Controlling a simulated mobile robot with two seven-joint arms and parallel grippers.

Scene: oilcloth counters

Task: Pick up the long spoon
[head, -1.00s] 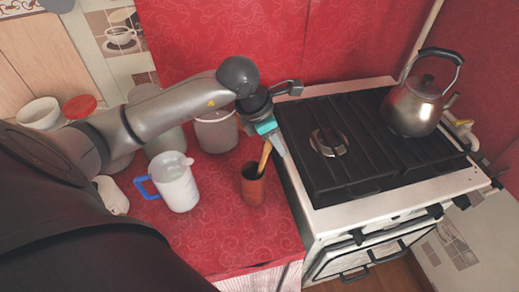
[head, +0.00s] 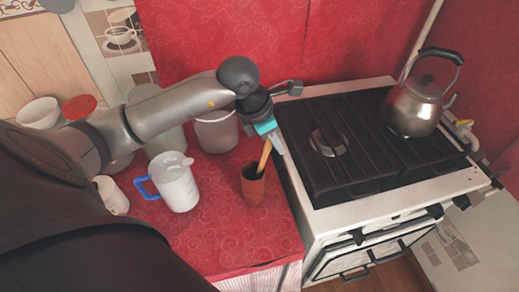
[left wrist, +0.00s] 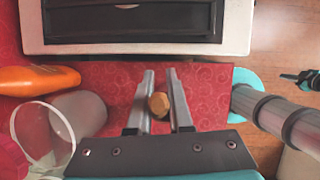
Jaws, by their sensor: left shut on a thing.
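The long wooden spoon (head: 265,156) stands tilted in a brown cup (head: 253,188) on the red counter, its upper part rising out and its lower part hidden in the cup. My left gripper (head: 277,146) is above the cup, shut on the spoon's upper part. In the left wrist view the spoon's tan end (left wrist: 158,104) shows between the two fingers of my left gripper (left wrist: 160,76). I do not make out my right gripper.
A white jug with a blue handle (head: 174,182) stands left of the cup. A grey pot (head: 216,134) is behind. The stove (head: 350,197) with a metal kettle (head: 412,108) is close on the right. The counter's front is clear.

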